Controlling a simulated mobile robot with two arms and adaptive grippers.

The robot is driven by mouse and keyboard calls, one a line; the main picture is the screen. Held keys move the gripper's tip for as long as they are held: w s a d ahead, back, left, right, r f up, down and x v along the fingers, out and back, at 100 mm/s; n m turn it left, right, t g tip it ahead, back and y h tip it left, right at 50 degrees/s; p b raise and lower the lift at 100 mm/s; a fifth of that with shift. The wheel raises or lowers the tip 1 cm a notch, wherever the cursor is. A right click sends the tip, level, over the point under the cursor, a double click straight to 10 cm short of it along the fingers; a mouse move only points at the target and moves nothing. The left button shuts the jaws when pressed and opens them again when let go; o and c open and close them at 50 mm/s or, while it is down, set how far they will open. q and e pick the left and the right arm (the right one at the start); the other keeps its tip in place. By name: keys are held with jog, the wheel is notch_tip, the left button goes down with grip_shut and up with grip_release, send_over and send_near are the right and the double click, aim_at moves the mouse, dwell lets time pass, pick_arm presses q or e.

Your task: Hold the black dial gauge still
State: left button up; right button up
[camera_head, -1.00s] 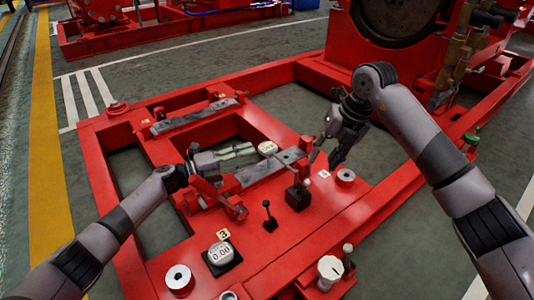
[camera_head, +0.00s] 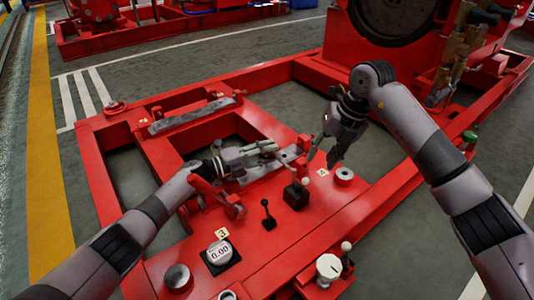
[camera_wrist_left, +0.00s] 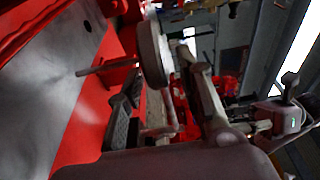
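A round grey disc with a thin dark stem, likely the dial gauge, shows nearly edge-on in the left wrist view (camera_wrist_left: 152,50). Its face cannot be seen there, and in the head view I cannot make it out near my left fingers. My left gripper (camera_head: 268,151) is over the grey rail on the red frame. In the left wrist view its fingers (camera_wrist_left: 165,105) stand apart, with the disc near their tips; I cannot tell if they touch it. My right gripper (camera_head: 323,158) hangs open and empty above the frame, right of the left fingertips.
A black lever (camera_head: 267,214), a black block with a white ball knob (camera_head: 297,195) and a square meter reading 0.00 (camera_head: 220,253) stand on the red plate. A white knob (camera_head: 329,268) is at the front. A red engine base (camera_head: 397,60) is behind.

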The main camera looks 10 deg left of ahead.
pick_arm(q)
grip_shut()
dwell(0.8)
jog(key=shift+c, duration=0.5)
grip_release()
jog(key=shift+c, duration=0.5)
grip_shut()
dwell(0.5)
